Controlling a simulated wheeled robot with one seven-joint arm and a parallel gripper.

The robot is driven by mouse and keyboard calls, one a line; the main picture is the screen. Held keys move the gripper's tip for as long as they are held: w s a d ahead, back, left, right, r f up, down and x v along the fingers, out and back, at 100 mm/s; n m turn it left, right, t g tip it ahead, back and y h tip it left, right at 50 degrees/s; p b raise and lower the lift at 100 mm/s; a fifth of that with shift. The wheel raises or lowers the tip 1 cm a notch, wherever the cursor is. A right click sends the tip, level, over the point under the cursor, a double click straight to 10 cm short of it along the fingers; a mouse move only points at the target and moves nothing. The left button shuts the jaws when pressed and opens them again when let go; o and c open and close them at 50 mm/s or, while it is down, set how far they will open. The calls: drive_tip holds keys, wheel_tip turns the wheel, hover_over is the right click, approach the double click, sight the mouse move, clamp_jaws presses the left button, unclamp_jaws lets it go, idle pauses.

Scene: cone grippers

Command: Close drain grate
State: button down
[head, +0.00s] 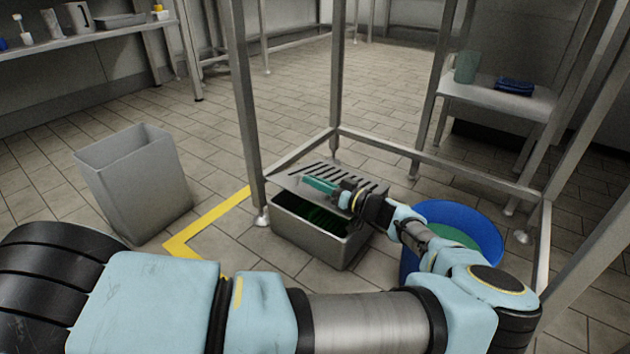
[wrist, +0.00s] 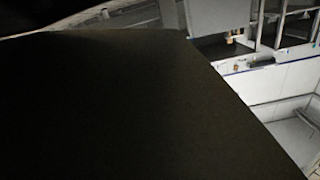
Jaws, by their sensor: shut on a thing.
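The drain is a grey metal box (head: 318,237) on the floor, open at the top, with dark green showing inside. Its slotted metal grate (head: 372,186) is raised and tilted above the far side of the box. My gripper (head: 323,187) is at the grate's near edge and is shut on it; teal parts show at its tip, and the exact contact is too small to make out. In the wrist view a large dark surface fills most of the picture and hides the fingers and the grate.
Metal frame legs (head: 246,110) and low rails surround the drain. A blue bucket (head: 458,215) stands close at its right, beside my arm. A grey bin (head: 140,185) stands at the left, with yellow floor tape (head: 215,217) between.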

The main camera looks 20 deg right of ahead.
drive_tip(key=c, duration=0.9)
unclamp_jaws()
drive_tip(key=shift+r, duration=0.1)
drive_tip(key=shift+r, duration=0.1)
wheel_tip(320, 180, up, 10)
drive_tip(key=p, duration=0.5)
drive_tip(key=shift+s, duration=0.1)
drive_tip(key=shift+b+v, duration=1.3)
drive_tip(key=shift+v, duration=4.85)
